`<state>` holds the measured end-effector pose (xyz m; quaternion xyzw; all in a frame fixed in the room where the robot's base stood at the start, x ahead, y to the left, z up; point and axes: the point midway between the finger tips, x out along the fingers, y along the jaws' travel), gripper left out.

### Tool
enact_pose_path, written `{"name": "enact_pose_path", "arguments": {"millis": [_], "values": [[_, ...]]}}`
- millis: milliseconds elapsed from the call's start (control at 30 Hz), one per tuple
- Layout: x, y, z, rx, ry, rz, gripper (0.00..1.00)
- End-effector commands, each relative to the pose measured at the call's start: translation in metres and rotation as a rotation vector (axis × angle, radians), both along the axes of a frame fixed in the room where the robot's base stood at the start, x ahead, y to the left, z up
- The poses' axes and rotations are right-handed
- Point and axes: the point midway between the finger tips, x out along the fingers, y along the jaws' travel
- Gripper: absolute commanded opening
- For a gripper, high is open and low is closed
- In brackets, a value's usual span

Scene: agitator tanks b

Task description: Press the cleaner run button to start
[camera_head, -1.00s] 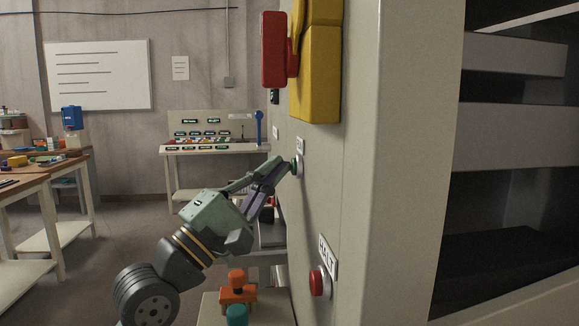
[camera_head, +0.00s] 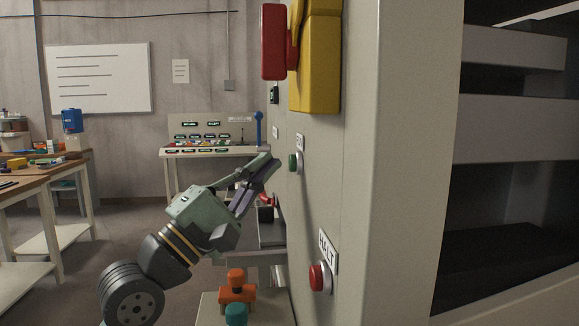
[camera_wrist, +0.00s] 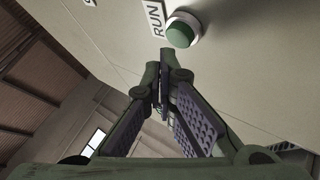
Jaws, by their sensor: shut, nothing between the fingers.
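The green run button (camera_head: 294,162) sits in a pale ring on the side wall of the cabinet (camera_head: 325,190). In the wrist view the green button (camera_wrist: 180,35) is beside a white label (camera_wrist: 154,20) reading RUN. My gripper (camera_head: 274,161) is shut and empty, with its tips a little left of the button and apart from it. In the wrist view the fingertips (camera_wrist: 160,70) are below the button. A red button (camera_head: 317,278) marked HALT (camera_head: 327,250) sits lower on the same wall.
A red and yellow switch (camera_head: 315,65) juts from the wall above the run button. An orange-topped fitting (camera_head: 237,288) stands low beside the cabinet. A workbench (camera_head: 35,172) is at left, and a sloped panel desk (camera_head: 210,148) stands at the back. The floor between is clear.

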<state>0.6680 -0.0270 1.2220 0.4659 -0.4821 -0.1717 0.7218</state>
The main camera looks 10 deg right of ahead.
Motion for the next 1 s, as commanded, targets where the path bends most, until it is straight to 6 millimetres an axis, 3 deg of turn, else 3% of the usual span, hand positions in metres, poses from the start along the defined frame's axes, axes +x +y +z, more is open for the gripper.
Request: {"name": "enact_pose_path", "arguments": {"millis": [233,700,1000], "values": [[0.001,0.004,-0.001,0.0,0.0,0.002,0.0],[0.0,0.047,-0.001,0.0,0.0,0.002,0.0],[0.0,0.05,0.001,0.0,0.0,0.0,0.0]]}}
